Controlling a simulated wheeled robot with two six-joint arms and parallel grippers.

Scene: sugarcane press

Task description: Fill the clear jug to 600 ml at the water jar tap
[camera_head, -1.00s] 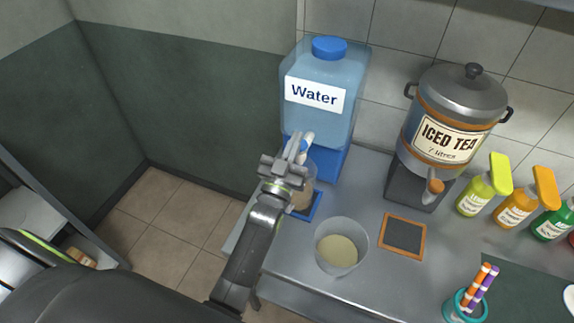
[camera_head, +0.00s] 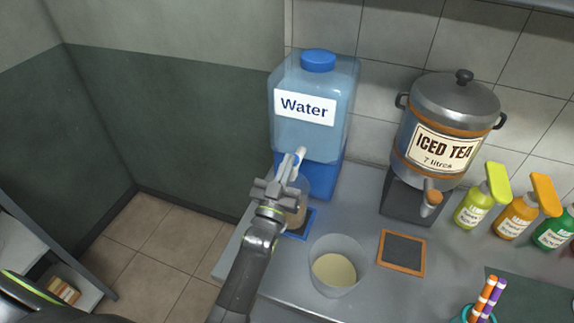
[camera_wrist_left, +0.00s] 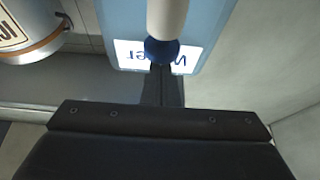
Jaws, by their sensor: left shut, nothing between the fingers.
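The water jar (camera_head: 312,130) is a blue translucent tank with a blue cap and a "Water" label, at the back of the counter. Its tap (camera_head: 299,156), white with a blue knob, shows at the jar's front; the wrist view shows the white part and blue knob (camera_wrist_left: 162,48) close up. A clear jug (camera_head: 299,208) stands below the tap on a blue-edged mat, partly hidden by my arm; its water level cannot be read. My left gripper (camera_head: 287,172) is shut and empty, its fingertips (camera_wrist_left: 164,78) at the blue knob; contact cannot be told. My right gripper is out of view.
A clear tub (camera_head: 335,268) with pale contents stands in front of the jug. A wood-framed dark mat (camera_head: 402,252) lies right of it.

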